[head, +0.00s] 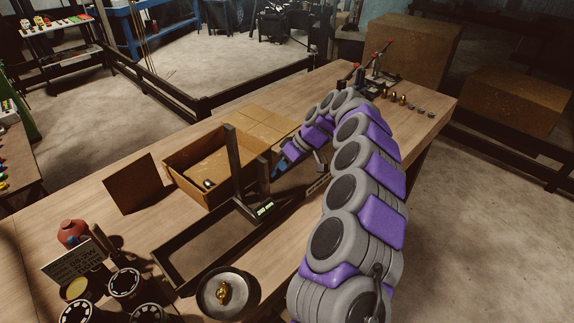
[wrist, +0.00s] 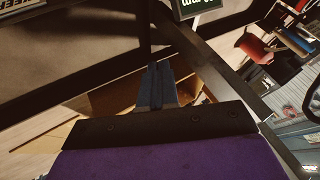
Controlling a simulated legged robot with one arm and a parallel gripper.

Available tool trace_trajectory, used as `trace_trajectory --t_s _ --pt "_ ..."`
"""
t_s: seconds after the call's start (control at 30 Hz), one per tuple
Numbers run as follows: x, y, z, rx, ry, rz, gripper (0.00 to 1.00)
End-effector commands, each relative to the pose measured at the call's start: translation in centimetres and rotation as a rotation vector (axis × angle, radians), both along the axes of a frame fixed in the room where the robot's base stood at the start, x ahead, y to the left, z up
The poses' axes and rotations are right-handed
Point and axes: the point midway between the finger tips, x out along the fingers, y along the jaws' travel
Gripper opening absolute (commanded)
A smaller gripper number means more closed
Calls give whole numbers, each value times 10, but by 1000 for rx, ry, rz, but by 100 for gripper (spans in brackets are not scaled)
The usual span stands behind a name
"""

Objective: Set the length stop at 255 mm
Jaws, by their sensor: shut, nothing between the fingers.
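A dark upright post (head: 238,165) with a cross piece stands on a long dark rail frame (head: 170,268) on the bench; it looks like the length stop, though I cannot be sure. A small lit display (head: 264,208) sits at its foot. In the wrist view the display (wrist: 196,8) is cut off at the top edge, and its digits cannot be read. My gripper (head: 276,173) is just right of the post, pointing down-left. Its blue fingers (wrist: 156,68) are together and empty. I cannot tell whether they touch the post.
An open cardboard box (head: 180,186) stands behind the post. A round scale pan (head: 222,295) with a brass fitting (head: 223,292) is at the front. Dark round dies (head: 125,282) and a red bottle (head: 72,233) are at left. Small fittings (head: 405,101) lie at the far right end.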

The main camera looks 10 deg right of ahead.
Motion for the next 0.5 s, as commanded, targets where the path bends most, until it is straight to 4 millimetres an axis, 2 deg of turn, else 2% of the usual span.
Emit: trace_trajectory --t_s 0.2,0.5 --pt "-9 15 0 3 1 3 0" --pt "-13 20 0 0 -1 -1 0"
